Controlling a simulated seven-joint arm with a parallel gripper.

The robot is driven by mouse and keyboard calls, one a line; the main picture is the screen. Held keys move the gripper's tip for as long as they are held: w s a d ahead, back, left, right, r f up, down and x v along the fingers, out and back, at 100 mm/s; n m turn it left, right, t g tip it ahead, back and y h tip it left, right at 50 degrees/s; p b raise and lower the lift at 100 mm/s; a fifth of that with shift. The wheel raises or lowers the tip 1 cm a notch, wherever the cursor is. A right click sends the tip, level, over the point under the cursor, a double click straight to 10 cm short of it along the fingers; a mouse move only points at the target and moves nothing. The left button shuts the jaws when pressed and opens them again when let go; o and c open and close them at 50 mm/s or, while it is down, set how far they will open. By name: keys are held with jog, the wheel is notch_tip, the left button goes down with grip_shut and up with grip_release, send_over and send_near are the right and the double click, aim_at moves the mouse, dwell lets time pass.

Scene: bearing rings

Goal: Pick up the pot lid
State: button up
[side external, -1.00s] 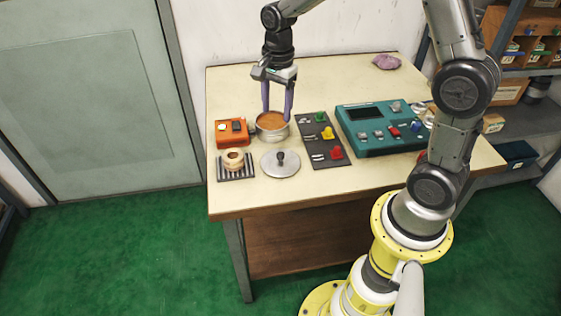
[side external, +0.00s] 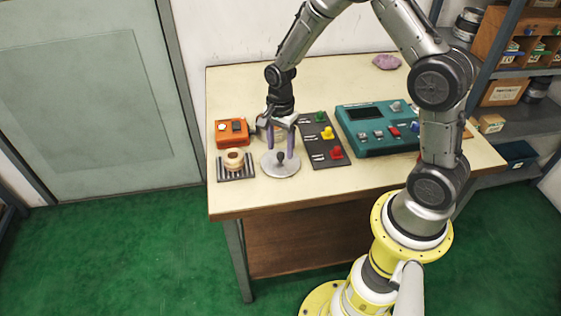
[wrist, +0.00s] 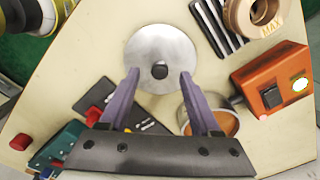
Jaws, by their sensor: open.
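The pot lid (side external: 280,167) is a flat silver disc with a dark knob, lying on the table near its front left. In the wrist view the lid (wrist: 150,52) lies just beyond my fingertips, its dark knob (wrist: 159,71) centred between them. My gripper (side external: 281,155) is open and empty, with purple fingers pointing down on either side of the knob. In the wrist view my gripper (wrist: 159,74) shows both fingers apart, overlapping the lid's edge. I cannot tell whether the fingertips touch the lid. The pot (wrist: 222,122) with orange-brown contents is partly hidden behind a finger.
An orange box (side external: 232,132) and a striped pad (side external: 236,174) bearing a wooden ring (side external: 233,158) stand left of the lid. A dark panel with coloured knobs (side external: 321,142) and a teal console (side external: 375,140) lie to the right. The table front is clear.

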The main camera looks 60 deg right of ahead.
aim_at(280, 159)
jog(key=shift+f, duration=1.3)
grip_shut()
